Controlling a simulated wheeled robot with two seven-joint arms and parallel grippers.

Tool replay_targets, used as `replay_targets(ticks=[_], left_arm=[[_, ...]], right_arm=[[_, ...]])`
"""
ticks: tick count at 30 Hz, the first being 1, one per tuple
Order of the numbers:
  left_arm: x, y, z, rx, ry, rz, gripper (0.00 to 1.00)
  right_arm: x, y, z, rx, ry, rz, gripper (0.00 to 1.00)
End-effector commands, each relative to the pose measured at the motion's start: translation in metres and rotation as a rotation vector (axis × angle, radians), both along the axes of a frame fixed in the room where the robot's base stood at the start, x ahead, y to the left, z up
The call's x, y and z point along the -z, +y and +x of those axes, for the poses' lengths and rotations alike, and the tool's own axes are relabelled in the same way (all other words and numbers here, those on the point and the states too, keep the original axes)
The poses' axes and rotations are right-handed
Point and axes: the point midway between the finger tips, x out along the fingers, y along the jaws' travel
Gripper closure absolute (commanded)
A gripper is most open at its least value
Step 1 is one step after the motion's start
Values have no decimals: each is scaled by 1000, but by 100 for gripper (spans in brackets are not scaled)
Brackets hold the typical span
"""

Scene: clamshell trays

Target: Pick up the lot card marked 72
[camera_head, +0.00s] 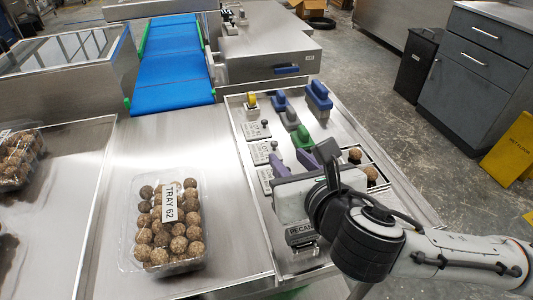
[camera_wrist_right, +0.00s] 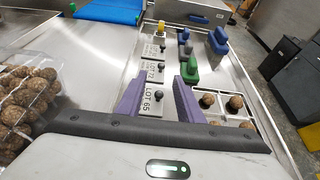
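The lot card that seems to read 72 (camera_wrist_right: 151,71) lies flat in the steel tray, with a dark round knob on it. It is the middle of three cards in a column, and it also shows in the head view (camera_head: 260,152). My right gripper (camera_wrist_right: 158,92) is open, its purple fingers apart over the tray. Between the fingers lies the card marked LOT 65 (camera_wrist_right: 151,103), with its own knob. The 72 card lies just beyond the fingertips. In the head view my right gripper (camera_head: 303,160) hides part of the tray. My left gripper is not in view.
A third card (camera_head: 255,130) lies farther back, near a yellow-handled stamp (camera_head: 251,101). Blue, grey and green handled tools (camera_head: 303,138) stand right of the cards. A clamshell marked TRAY 62 (camera_head: 130,245) full of brown balls sits left. A blue conveyor (camera_head: 172,65) is behind.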

Motion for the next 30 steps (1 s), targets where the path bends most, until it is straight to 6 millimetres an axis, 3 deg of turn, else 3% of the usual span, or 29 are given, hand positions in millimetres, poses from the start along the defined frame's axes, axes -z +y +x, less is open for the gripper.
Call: replay_targets(ticks=[22, 30], left_arm=[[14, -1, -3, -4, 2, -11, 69], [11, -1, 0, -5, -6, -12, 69]], right_arm=[[39, 22, 81, 2, -1, 2, 66], [42, 25, 90, 0, 0, 2, 66]])
